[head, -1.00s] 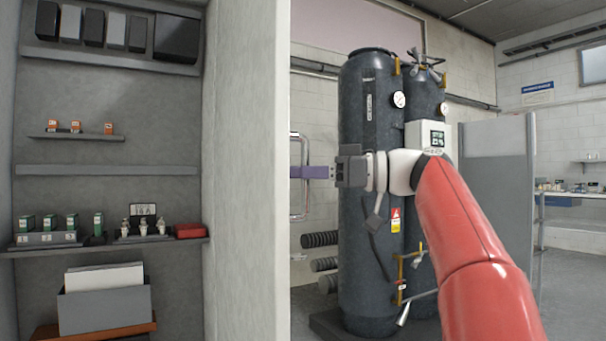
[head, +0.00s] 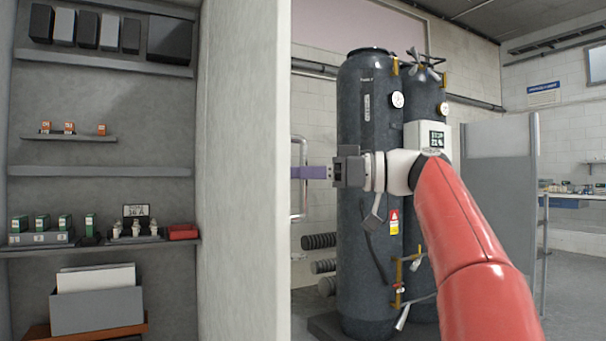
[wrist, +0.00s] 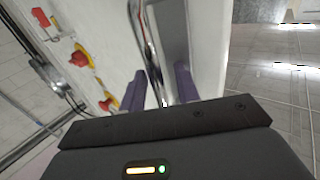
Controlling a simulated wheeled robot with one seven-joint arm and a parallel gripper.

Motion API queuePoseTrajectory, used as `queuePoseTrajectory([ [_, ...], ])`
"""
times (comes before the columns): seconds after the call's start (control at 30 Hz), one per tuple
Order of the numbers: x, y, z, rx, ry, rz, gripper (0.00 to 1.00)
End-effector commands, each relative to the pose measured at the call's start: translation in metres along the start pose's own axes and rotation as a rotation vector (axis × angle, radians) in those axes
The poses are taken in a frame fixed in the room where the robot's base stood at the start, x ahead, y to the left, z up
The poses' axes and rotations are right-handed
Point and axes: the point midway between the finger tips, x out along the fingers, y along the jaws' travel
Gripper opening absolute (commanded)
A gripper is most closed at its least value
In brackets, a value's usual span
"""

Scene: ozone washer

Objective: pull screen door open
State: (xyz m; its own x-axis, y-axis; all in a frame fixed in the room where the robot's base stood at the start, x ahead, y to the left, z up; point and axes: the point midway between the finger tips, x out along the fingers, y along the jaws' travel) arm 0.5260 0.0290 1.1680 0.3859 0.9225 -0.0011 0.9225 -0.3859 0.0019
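My gripper (wrist: 160,75) shows in the wrist view with its two purple fingers apart. A shiny chrome handle bar (wrist: 150,42) runs down between the fingers, with gaps seeming to show on both sides. The bar stands in front of a pale door-like panel (wrist: 115,38); I cannot tell surely that it is the screen door. In the head view my gripper (head: 308,172) points left at the wall's edge, and its fingertips are partly hidden there. A thin metal rail (head: 304,195) shows by the fingers; whether it is the same handle is unclear.
A thick pale wall (head: 242,170) stands close on the left, beside shelves (head: 100,172) with small boxes. Dark tanks (head: 368,260) stand behind my arm. A grey partition (head: 498,215) is at right. Red buttons (wrist: 80,58) sit left of the bar. Open tiled floor (wrist: 270,100) lies at right.

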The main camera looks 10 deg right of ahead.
Motion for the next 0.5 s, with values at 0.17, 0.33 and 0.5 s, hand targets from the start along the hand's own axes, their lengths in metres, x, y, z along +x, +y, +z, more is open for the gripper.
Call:
queuePoseTrajectory([
  [0.17,0.000,0.001,0.000,0.001,0.001,0.001,0.32],
  [0.33,-0.006,0.002,0.001,0.002,0.001,0.003,0.32],
  [0.5,-0.033,0.002,0.001,0.001,0.001,0.006,0.32],
])
